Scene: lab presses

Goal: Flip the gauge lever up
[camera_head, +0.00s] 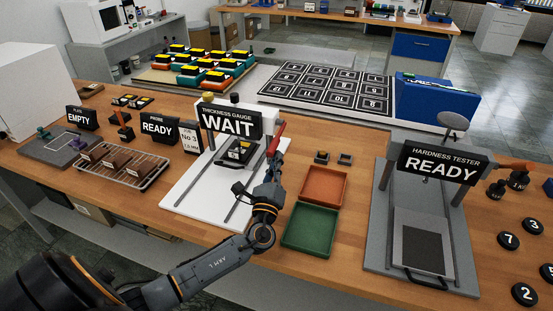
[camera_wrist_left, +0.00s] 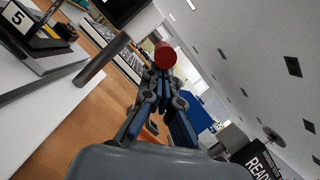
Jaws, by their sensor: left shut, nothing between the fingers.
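The thickness gauge stands on a white base (camera_head: 187,192), and its sign (camera_head: 229,121) reads WAIT. Its red lever (camera_head: 276,137) is on the right side of the gauge, just right of the sign, its handle leaning upward. My left gripper (camera_head: 273,161) is shut and empty, with its fingertips just below the lever's red handle. In the left wrist view the lever's round red end (camera_wrist_left: 165,55) is just beyond the closed fingertips (camera_wrist_left: 158,78). I cannot tell whether they touch. My right gripper is not in view.
A red tray (camera_head: 324,186) and a green tray (camera_head: 308,230) lie right of my left gripper. The hardness tester, with a READY sign (camera_head: 440,166), stands further right. A wire rack (camera_head: 110,178) with brown pieces is at the left.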

